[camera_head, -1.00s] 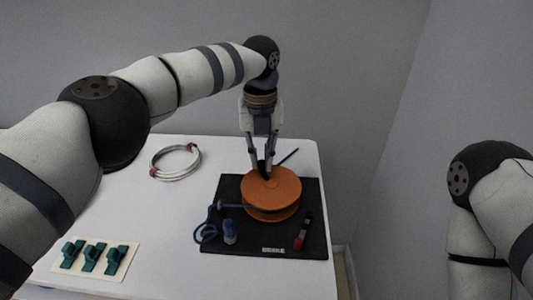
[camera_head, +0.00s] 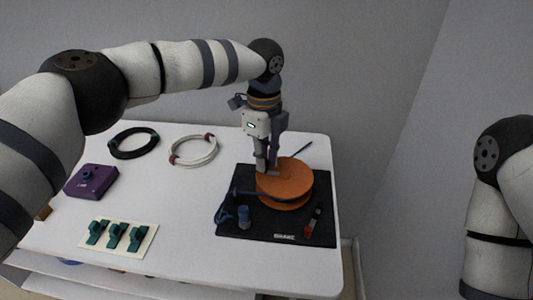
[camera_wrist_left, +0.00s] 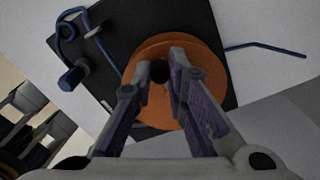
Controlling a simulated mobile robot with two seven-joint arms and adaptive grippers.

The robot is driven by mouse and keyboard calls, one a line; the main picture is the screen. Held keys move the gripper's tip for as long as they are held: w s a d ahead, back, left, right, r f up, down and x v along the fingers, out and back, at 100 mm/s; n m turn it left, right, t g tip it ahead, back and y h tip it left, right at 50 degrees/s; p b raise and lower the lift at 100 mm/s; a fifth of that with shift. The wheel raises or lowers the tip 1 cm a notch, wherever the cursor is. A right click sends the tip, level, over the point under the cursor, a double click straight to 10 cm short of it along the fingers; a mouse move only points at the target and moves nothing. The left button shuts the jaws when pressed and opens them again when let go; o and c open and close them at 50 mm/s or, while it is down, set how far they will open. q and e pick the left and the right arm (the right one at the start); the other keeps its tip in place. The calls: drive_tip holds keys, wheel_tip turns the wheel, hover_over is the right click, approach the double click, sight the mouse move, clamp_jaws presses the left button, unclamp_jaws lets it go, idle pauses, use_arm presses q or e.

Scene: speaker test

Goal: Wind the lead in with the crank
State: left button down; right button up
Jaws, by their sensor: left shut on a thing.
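An orange reel (camera_head: 286,188) stands on a black mat (camera_head: 240,178). Its crank knob shows as a dark round end (camera_wrist_left: 160,72) in the left wrist view. My left gripper (camera_head: 267,168) points down over the reel's far left part and is shut on the knob; its fingertips (camera_wrist_left: 160,58) hide part of it. The blue lead (camera_head: 243,193) runs from the reel to the mat's left edge, where it bends in a loose curve (camera_wrist_left: 68,32). A blue cylinder (camera_head: 244,217) stands on the mat left of the reel. My right gripper is out of view.
A red and black piece (camera_head: 312,222) lies on the mat's front right. A white coil (camera_head: 193,150), a black coil (camera_head: 134,143), a purple box (camera_head: 91,181) and a card with green clips (camera_head: 118,237) lie on the white table left of the mat.

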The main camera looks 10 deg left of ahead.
sight(275, 188)
use_arm(q)
drive_tip(key=n, duration=0.2)
drive_tip(key=s+n, duration=0.1)
drive_tip(key=shift+s+n, duration=0.3)
drive_tip(key=shift+n, duration=0.1)
drive_tip(key=n, duration=0.1)
drive_tip(key=s+n, duration=0.1)
drive_tip(key=n, duration=0.1)
drive_tip(key=shift+s+d+n, duration=0.15)
drive_tip(key=shift+d+n, duration=0.15)
drive_tip(key=shift+d, duration=0.05)
drive_tip(key=n, duration=0.1)
drive_tip(key=s+d+n, duration=0.1)
drive_tip(key=n, duration=0.1)
drive_tip(key=shift+s+d+n, duration=0.2)
drive_tip(key=shift+d+n, duration=0.1)
drive_tip(key=shift+n, duration=0.6)
drive_tip(key=shift+s+d+n, duration=0.15)
drive_tip(key=shift+d+n, duration=0.1)
drive_tip(key=shift+n, duration=0.65)
drive_tip(key=c, duration=1.6)
unclamp_jaws()
wheel_tip(275, 188, up, 12)
drive_tip(key=shift+r, duration=0.1)
